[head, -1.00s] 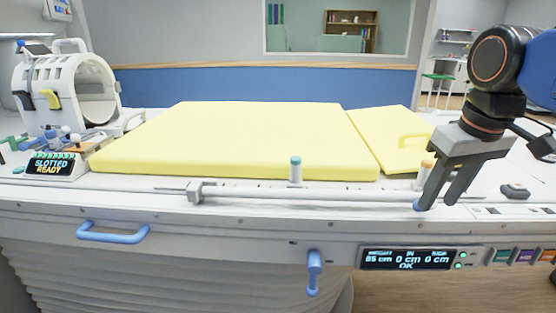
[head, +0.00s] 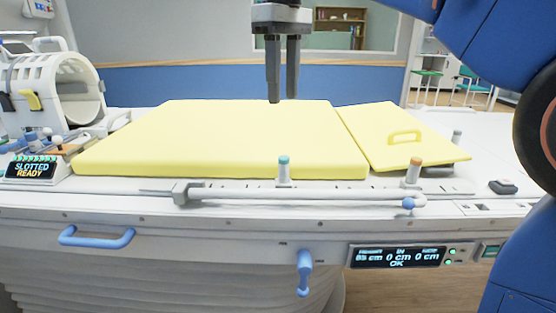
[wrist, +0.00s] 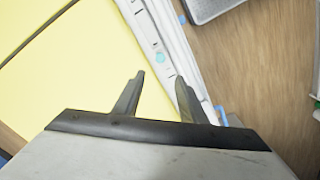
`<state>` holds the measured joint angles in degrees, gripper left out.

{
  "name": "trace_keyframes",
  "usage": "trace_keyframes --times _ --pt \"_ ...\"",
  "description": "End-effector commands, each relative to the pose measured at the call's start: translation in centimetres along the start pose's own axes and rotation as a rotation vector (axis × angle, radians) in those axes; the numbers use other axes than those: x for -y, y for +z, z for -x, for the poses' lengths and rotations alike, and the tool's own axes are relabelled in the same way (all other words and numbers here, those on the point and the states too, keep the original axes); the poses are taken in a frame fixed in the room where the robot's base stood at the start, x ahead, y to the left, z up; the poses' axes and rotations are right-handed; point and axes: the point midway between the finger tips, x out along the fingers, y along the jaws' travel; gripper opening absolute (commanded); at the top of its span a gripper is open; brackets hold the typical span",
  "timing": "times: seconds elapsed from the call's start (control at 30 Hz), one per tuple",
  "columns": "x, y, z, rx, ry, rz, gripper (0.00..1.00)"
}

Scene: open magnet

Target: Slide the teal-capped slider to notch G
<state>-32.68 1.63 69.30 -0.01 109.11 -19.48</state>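The teal-capped slider (head: 284,168) stands upright on the slotted front rail (head: 340,187), near its middle, just in front of the yellow pad. Its teal cap also shows in the wrist view (wrist: 160,58), a little beyond the fingertips. My gripper (head: 283,99) is open and empty, its fingers pointing down, raised well above the rail. In the wrist view (wrist: 161,78) the two fingers are apart with nothing between them. The notch letters are too small to read, so I cannot tell which one is G.
An orange-capped slider (head: 413,172) stands farther right on the rail. A white bar (head: 300,196) with a blue knob (head: 408,203) runs along the front. The yellow pad (head: 220,140) fills the table's middle. A white scanner model (head: 55,92) stands at left.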

Motion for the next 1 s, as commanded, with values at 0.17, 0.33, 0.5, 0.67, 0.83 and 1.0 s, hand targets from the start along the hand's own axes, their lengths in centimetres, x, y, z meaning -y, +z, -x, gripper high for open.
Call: trace_keyframes --times 0.17,0.33,0.5,0.67,0.83,1.0 --pt "0.0 0.2 -2.2 0.002 -0.001 -0.001 0.38" --pt "0.0 0.2 -5.2 0.002 -0.001 -0.001 0.38" --pt "0.0 0.2 -8.3 0.002 -0.001 -0.002 0.38" --pt "0.0 0.2 -11.1 0.002 -0.001 -0.002 0.38" --pt "0.0 0.2 -13.9 0.001 0.0 -0.002 0.38" --pt "0.0 0.1 -15.9 0.0 0.0 -0.002 0.38"
